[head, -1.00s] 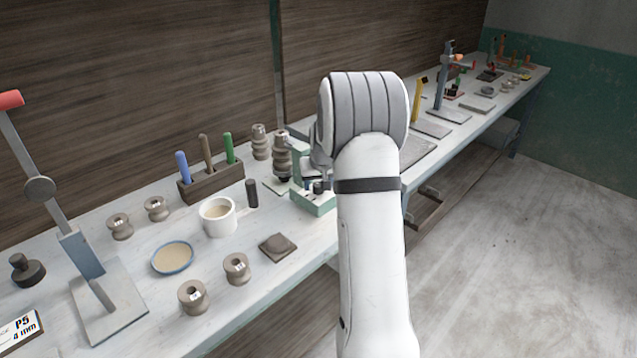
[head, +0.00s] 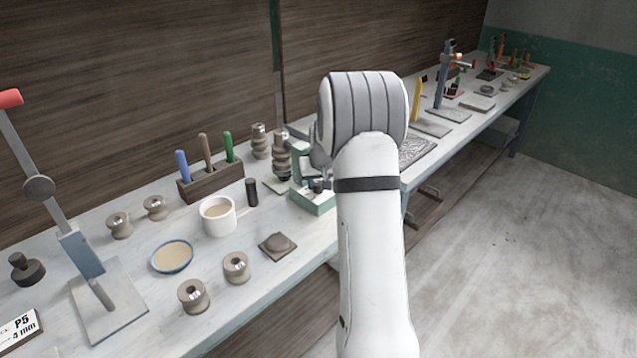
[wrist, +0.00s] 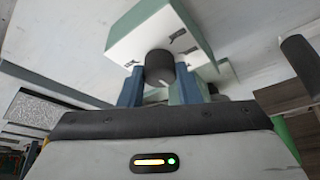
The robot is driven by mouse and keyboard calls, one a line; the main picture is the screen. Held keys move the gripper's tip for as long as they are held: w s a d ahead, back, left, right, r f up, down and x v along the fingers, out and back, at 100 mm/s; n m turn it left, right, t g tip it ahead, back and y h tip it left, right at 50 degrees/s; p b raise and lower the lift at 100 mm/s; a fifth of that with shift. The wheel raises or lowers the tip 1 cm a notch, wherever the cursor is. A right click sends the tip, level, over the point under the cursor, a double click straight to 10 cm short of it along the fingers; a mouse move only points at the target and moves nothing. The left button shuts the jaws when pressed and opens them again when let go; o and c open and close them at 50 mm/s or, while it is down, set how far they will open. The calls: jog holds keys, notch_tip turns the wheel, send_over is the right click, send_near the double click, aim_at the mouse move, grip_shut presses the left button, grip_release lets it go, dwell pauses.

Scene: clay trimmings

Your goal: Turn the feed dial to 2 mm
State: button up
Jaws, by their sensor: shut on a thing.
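The feed dial is a dark round knob (wrist: 159,66) on the white face of a pale green machine base (wrist: 185,22) in the wrist view. Small dark marks are printed around the dial, too small to read. A short pale line shows at the knob's lower edge. My gripper (wrist: 159,80) has its two blue fingers on either side of the dial, shut on it. In the head view the green machine (head: 312,202) stands on the bench just left of my arm, with the dark dial (head: 318,186) partly showing. My arm hides part of the machine and gripper.
A dark cylinder (head: 251,192) stands left of the machine, near a white cup (head: 217,228) and a wooden rack (head: 212,183) of coloured handles. Several spools and a lever press (head: 82,256) are further left.

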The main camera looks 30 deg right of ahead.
jog(key=n+b, duration=0.1)
jog(key=n+y+b, duration=0.1)
jog(key=b, duration=0.1)
jog(key=shift+d+f, duration=0.1)
jog(key=shift+f, duration=0.15)
jog(key=shift+r+n+y+b, duration=0.25)
jog(key=shift+n+y+b, duration=0.15)
jog(key=shift+n+b, duration=0.5)
jog(key=o, duration=1)
jog(key=shift+c, duration=0.2)
jog(key=v, duration=0.7)
jog(key=shift+s+r, duration=0.2)
jog(key=shift+r, duration=0.15)
